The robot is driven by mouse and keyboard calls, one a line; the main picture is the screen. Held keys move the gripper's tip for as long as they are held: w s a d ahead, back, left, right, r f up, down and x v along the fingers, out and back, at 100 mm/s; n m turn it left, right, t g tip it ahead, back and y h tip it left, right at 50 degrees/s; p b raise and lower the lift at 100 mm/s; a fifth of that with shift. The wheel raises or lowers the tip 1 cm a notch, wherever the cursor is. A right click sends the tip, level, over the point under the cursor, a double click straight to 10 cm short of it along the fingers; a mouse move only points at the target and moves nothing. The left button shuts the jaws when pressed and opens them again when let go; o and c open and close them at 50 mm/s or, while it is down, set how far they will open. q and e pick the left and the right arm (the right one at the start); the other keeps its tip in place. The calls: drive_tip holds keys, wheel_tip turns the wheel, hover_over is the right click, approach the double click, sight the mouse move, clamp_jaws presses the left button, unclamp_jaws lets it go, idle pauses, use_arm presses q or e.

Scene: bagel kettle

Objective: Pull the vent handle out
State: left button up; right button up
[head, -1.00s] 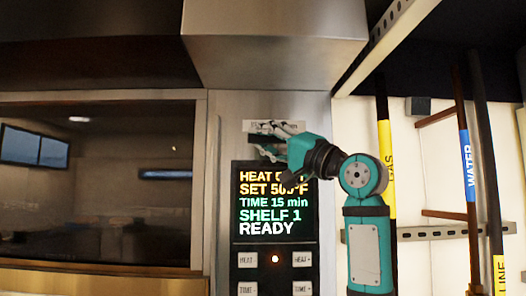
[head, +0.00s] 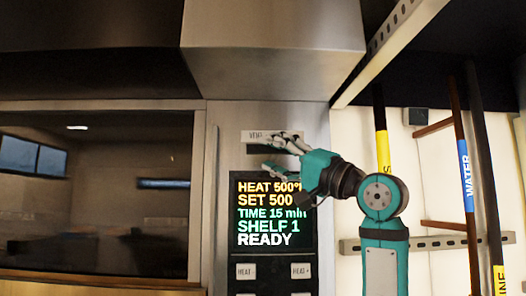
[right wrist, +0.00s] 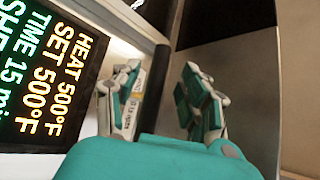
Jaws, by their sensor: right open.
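A pale vent label (head: 256,136) is on the steel oven front above the lit display. A dark shape (head: 257,158) shows just under the label; I cannot tell how much of it is the vent handle. My right gripper (head: 278,157) is in front of this spot, pointing left, with its fingers apart and partly covering label and dark shape. In the right wrist view the open fingers (right wrist: 163,95) are spread, with part of a printed label (right wrist: 137,90) behind the left finger. No held thing shows between them. My left gripper is not in view.
The display (head: 272,215) reads HEAT, SET, TIME, SHELF 1 and READY, with buttons (head: 246,271) below. An oven window (head: 90,200) is at left. A steel hood (head: 270,55) juts out above. Pipes, one labelled WATER (head: 465,165), stand at right.

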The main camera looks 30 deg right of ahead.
drive_tip(key=v, duration=0.8)
drive_tip(key=shift+s+f, duration=0.15)
drive_tip(key=shift+s, duration=0.2)
drive_tip(key=shift+d, duration=0.15)
